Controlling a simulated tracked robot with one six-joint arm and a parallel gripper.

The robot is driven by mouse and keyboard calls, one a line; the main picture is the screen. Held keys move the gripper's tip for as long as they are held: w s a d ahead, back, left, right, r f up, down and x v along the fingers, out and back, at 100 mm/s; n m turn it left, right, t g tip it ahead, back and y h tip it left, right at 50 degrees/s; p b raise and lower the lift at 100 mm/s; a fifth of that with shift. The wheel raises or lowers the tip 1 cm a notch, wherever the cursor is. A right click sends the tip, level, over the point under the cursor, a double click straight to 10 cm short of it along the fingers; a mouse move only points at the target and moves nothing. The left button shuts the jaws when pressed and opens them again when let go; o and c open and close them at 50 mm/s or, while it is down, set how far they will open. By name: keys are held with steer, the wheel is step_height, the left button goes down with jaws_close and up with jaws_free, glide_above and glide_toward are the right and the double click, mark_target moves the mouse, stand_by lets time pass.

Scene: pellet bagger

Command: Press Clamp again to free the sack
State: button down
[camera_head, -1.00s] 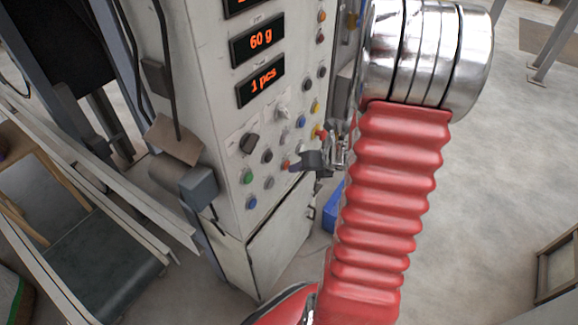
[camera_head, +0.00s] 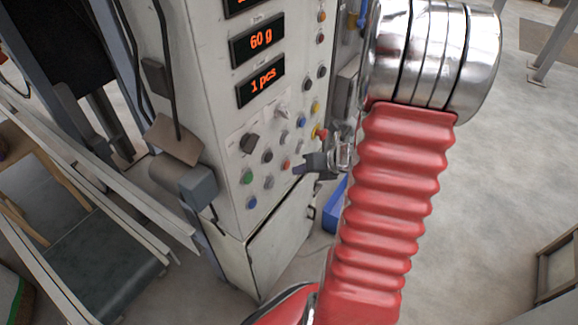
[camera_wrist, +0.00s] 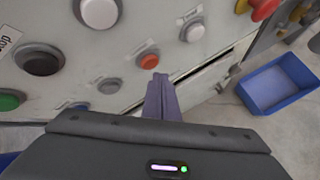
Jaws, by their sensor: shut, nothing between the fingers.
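The control panel (camera_head: 225,130) is a pale cabinet face with several coloured buttons. My gripper (camera_head: 300,169) is shut and empty, its fingertips just in front of the lower right buttons. In the wrist view the closed fingertips (camera_wrist: 158,80) lie just below an orange-red button (camera_wrist: 149,61), seemingly apart from it. This red button also shows in the head view (camera_head: 286,166). The labels there are too small to read, so I cannot tell which button is Clamp. I cannot make out a clamped sack in either view.
A red mushroom knob on a yellow base (camera_head: 320,133) sits to the upper right of my fingertips. A green button (camera_head: 246,177) is to the left. A blue bin (camera_head: 334,207) stands on the floor beside the cabinet. A conveyor (camera_head: 100,265) runs at the left.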

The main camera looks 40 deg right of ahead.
steer(key=shift+s, duration=0.1)
steer(key=s, duration=0.1)
steer(key=s+d, duration=0.1)
steer(key=s, duration=0.1)
steer(key=s+d, duration=0.1)
steer(key=s, duration=0.1)
steer(key=shift+s, duration=0.25)
stand_by(0.4)
stand_by(0.9)
